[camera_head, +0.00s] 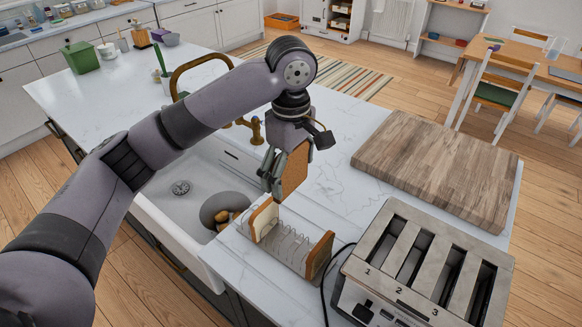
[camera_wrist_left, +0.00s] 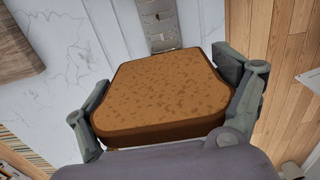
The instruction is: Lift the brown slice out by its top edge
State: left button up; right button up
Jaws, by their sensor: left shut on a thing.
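The brown slice (camera_head: 295,168) is held up in the air above the slice rack (camera_head: 288,247). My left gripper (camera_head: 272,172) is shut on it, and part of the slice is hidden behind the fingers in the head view. In the left wrist view the slice (camera_wrist_left: 160,92) fills the middle, with a finger at each side. The rack has wire dividers and stands on the white counter. A pale slice with brown crust (camera_head: 263,220) stands at its left end, and a brown-edged piece (camera_head: 320,254) stands at its right end. My right gripper is not in view.
A metal toaster (camera_head: 425,265) with several slots stands right of the rack, its black cord between them. A large wooden board (camera_head: 437,168) lies behind. The sink (camera_head: 180,205) with a brass tap (camera_head: 205,62) is to the left. Counter between the rack and board is clear.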

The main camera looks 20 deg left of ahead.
aim_at(291, 154)
pick_arm(q)
jog(key=shift+r+p, duration=2.15)
jog(key=shift+p, duration=0.45)
jog(key=shift+r, duration=0.95)
